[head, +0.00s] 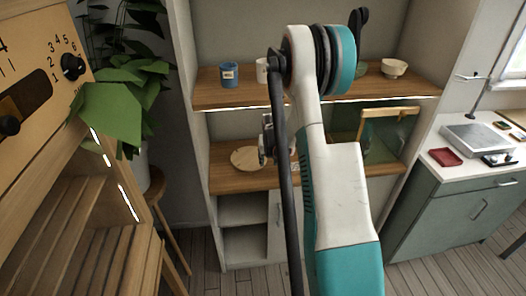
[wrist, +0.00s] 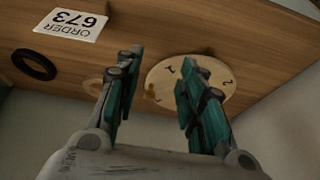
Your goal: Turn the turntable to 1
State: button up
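The turntable is a round pale wooden disc (head: 244,158) on the lower wooden shelf in the head view. In the wrist view the turntable (wrist: 222,76) lies beyond my fingers and shows dark marks that look like numerals; one near its middle left looks like a 1. A small brownish spot or knob shows at its left edge. A dark shape is at its far edge. My gripper (wrist: 160,64) is open and empty, with its two fingers apart. In the head view my gripper (head: 267,140) is near the turntable, partly hidden by my arm. I cannot tell whether it touches the disc.
A blue mug (head: 229,75) and a bowl (head: 394,68) stand on the upper shelf (head: 215,98) above.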

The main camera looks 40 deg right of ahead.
jog(key=b, duration=0.2)
send_over(265, 159)
jog(key=shift+d+f, duration=0.15)
jog(key=shift+b+x, duration=0.35)
jog(key=shift+x, duration=0.65)
jog(key=shift+w+d+f, duration=0.15)
jog(key=shift+w+f, duration=0.1)
jog(key=shift+f, duration=0.1)
grip_shut()
